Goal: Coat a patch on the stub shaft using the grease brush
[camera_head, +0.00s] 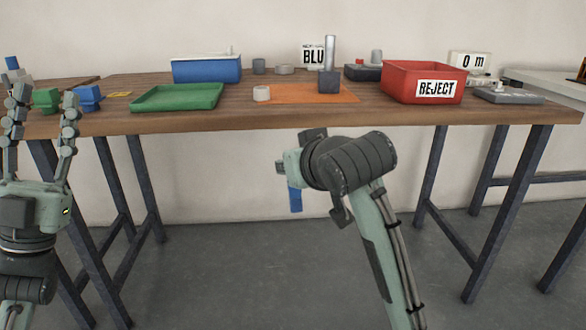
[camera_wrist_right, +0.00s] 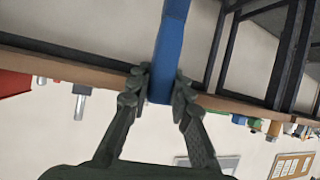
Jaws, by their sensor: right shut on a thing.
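The stub shaft (camera_head: 330,52) is a grey metal cylinder standing upright in a dark block (camera_head: 329,83) on the orange mat (camera_head: 285,94). It also shows, upside down, in the right wrist view (camera_wrist_right: 80,106). My right gripper (camera_wrist_right: 159,90) is shut on a blue bar (camera_wrist_right: 170,45), which looks like the grease brush's handle; no bristles can be made out. The blue bar also shows in the head view (camera_head: 295,198), in front of and below the table edge, apart from the shaft. My left gripper (camera_head: 43,92) is open and empty at the far left.
On the wooden table are a green tray (camera_head: 147,106), a blue bin (camera_head: 207,72), a red REJECT bin (camera_head: 400,82) right of the mat, and a small pale cylinder (camera_head: 262,93) at the mat's left. Green and blue blocks show behind the left gripper. The front table edge is clear.

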